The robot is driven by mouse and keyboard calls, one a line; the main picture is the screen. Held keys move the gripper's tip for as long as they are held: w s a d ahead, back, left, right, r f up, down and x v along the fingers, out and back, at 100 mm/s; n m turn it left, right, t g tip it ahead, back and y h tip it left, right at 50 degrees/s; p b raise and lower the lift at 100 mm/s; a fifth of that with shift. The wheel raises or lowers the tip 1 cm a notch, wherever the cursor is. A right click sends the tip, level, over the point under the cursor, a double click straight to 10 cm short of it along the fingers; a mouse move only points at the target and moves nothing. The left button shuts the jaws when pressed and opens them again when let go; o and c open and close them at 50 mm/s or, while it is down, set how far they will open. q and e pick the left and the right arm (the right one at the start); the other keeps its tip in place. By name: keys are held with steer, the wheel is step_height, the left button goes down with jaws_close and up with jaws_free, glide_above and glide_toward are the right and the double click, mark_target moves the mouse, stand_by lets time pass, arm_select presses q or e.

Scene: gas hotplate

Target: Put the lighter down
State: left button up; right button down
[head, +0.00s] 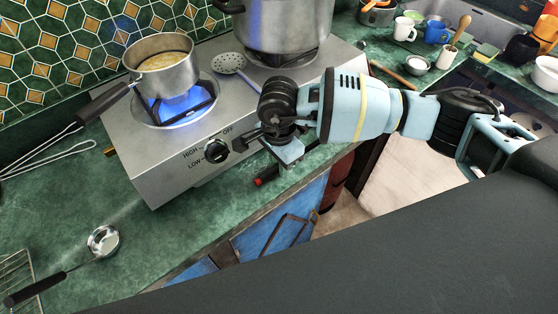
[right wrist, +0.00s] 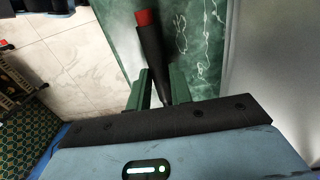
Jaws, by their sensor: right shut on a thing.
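My right gripper (head: 272,172) is beside the front of the hotplate, over the counter's front strip. It is shut on the lighter, a dark stick with a red end (head: 260,182). In the right wrist view the lighter (right wrist: 153,50) sits between the two fingers (right wrist: 160,88), its red end pointing away from the gripper. There the counter's green edge is right of it and the pale floor left. I cannot tell whether the lighter touches the counter. My left gripper is not in view.
The hotplate (head: 165,178) has a blue flame burning under a small saucepan (head: 170,75). A large pot (head: 285,25) stands on the rear burner, with a slotted spoon (head: 229,63) nearby. A ladle (head: 103,241) lies on the counter at left. The counter (head: 150,240) before the hotplate is clear.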

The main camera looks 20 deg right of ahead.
steer(key=c, duration=1.3)
jaws_free()
steer(key=shift+o, duration=0.2)
steer(key=shift+r, duration=0.3)
step_height(320, 180, up, 12)
steer(key=shift+f, duration=0.2)
steer(key=shift+a, duration=0.1)
